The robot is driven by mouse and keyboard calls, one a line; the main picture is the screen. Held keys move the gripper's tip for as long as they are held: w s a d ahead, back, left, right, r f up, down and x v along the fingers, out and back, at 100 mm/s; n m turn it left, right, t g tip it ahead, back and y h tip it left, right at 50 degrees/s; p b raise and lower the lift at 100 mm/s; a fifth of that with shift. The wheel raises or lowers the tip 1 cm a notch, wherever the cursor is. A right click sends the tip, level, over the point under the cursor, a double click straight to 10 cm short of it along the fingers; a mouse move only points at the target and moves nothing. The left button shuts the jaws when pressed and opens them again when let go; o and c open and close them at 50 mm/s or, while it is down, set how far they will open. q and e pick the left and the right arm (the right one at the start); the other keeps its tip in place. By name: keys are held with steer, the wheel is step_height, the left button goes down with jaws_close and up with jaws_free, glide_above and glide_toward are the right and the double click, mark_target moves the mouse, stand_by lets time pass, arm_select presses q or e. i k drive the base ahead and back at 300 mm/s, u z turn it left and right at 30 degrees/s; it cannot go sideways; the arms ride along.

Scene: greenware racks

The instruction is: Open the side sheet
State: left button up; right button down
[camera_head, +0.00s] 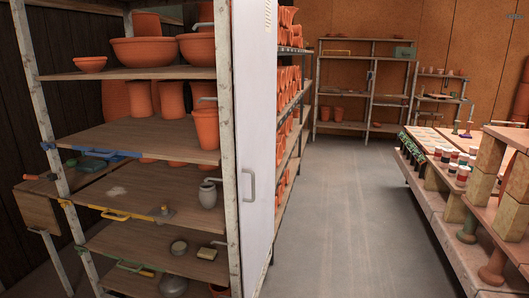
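The side sheet (256,125) is a tall, pale, flat panel on the aisle-facing side of the near rack (232,150). It stands upright right beside the rack's corner post and I see it at a steep angle. A grey bar handle (250,185) sits on its lower half, with nothing touching it. Small slots show near its top. What lies behind the sheet is hidden. Neither of my grippers is in view.
The near rack's shelves hold terracotta bowls (147,51), tall pots and small tools. More racks with pots (287,100) continue behind the sheet. A grey floor aisle (330,220) is clear. A low bench with paint jars (462,175) borders it on the right.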

mark_target(253, 22)
steer(key=z, duration=0.05)
steer(key=i, duration=1)
steer(key=u, duration=0.05)
